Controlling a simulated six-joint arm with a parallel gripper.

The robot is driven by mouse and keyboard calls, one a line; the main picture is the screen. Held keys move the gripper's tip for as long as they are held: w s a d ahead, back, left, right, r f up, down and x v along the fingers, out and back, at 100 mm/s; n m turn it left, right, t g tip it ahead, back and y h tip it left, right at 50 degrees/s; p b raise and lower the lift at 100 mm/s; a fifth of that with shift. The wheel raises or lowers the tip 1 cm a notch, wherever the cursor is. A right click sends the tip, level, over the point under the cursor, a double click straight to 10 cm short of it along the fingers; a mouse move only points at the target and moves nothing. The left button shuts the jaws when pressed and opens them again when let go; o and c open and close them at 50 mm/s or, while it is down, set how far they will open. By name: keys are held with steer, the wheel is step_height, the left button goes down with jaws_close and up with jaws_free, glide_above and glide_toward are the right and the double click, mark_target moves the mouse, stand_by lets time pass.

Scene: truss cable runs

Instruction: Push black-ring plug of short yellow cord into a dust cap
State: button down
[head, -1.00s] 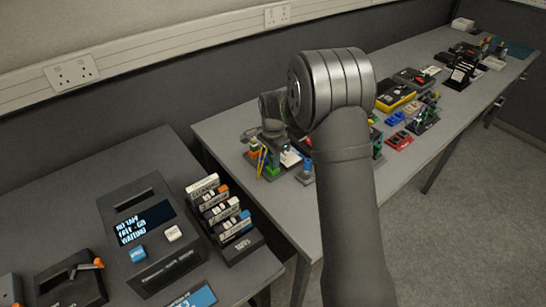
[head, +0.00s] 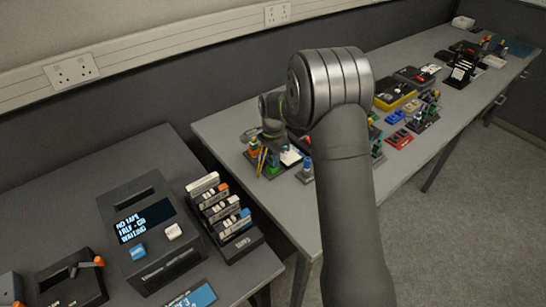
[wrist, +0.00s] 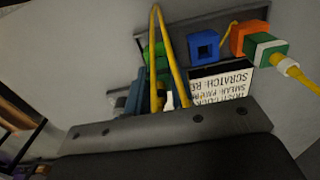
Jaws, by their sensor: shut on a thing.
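In the wrist view, two strands of yellow cord (wrist: 178,70) rise from in front of my gripper (wrist: 165,106) and meet near the top edge. My gripper is shut on an end of this cord; its body hides the grip, and I see no black ring. Behind the strands are green and dark blue-grey pieces. A blue square block with a dark opening (wrist: 204,45), possibly a dust cap, lies right of the strands. In the head view, my gripper (head: 272,134) is low over the far table's left end, by the yellow strands (head: 262,160).
An orange connector (wrist: 246,40) with a green part and white ring (wrist: 285,65) lies at upper right on another yellow cord. A label card (wrist: 222,82) sits below the blue block. Several coloured parts and trays (head: 396,95) fill the far table (head: 222,132) farther right.

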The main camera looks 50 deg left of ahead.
steer(key=shift+f, duration=0.3)
stand_by(0.5)
steer(key=c, duration=1.2)
jaws_free()
steer(key=shift+r, duration=0.1)
steer(key=shift+r, duration=2.4)
steer(key=shift+r, duration=2)
steer(key=shift+f, duration=0.1)
